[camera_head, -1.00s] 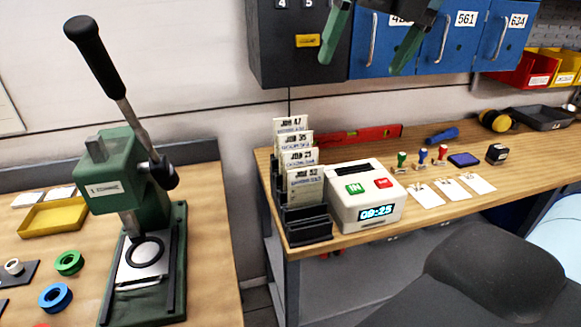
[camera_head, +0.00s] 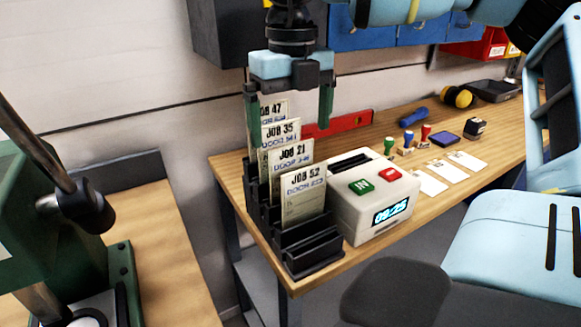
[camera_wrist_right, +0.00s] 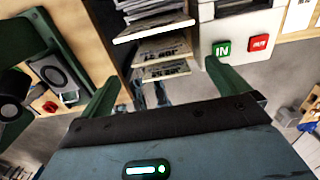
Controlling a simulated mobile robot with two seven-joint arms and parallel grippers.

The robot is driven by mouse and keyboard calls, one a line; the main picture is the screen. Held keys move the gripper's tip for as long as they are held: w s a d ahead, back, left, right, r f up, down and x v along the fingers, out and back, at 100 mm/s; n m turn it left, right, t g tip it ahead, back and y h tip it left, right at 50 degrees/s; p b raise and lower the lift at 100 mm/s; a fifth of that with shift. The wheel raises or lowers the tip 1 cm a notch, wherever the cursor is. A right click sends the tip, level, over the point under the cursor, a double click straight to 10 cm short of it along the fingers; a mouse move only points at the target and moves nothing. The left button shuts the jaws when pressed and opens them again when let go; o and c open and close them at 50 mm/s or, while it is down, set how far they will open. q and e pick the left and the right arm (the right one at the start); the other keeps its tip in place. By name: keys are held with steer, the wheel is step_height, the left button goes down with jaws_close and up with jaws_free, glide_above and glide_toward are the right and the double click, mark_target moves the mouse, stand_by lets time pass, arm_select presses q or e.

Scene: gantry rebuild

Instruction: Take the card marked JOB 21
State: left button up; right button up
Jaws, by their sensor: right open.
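The JOB 21 card (camera_head: 289,161) is pale with dark print and stands in a dark stepped rack (camera_head: 318,254), partly covered by the JOB 52 card (camera_head: 303,196) in front of it. Behind it stand the JOB 35 card (camera_head: 280,134) and the JOB 47 card (camera_head: 271,108). My right gripper (camera_head: 290,139) is open and empty, pointing down over the back of the rack, its green fingers spread to either side of the rear cards. In the right wrist view, cards show between and beyond the open fingers (camera_wrist_right: 163,73); their labels are hard to read. My left gripper is out of view.
A white clock box (camera_head: 345,214) with IN and red buttons stands right beside the rack. A red level (camera_head: 345,122) lies behind. Stamps (camera_head: 408,141) and white tags (camera_head: 443,172) lie to the right. A green press (camera_head: 62,235) stands at left. Blue cabinets (camera_head: 385,36) hang above.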

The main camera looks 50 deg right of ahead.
mark_target(292, 153)
steer(key=shift+w+f, duration=0.15)
steer(key=shift+f, duration=0.5)
steer(key=shift+w+d+f+p, duration=0.1)
steer(key=shift+d+f+p, duration=0.1)
steer(key=shift+f, duration=1.1)
steer(key=shift+d+f+p, duration=0.1)
steer(key=shift+f+p, duration=0.05)
steer(key=shift+f, duration=1.15)
steer(key=shift+a, duration=0.1)
steer(key=c, duration=1.2)
steer(key=shift+r, duration=0.1)
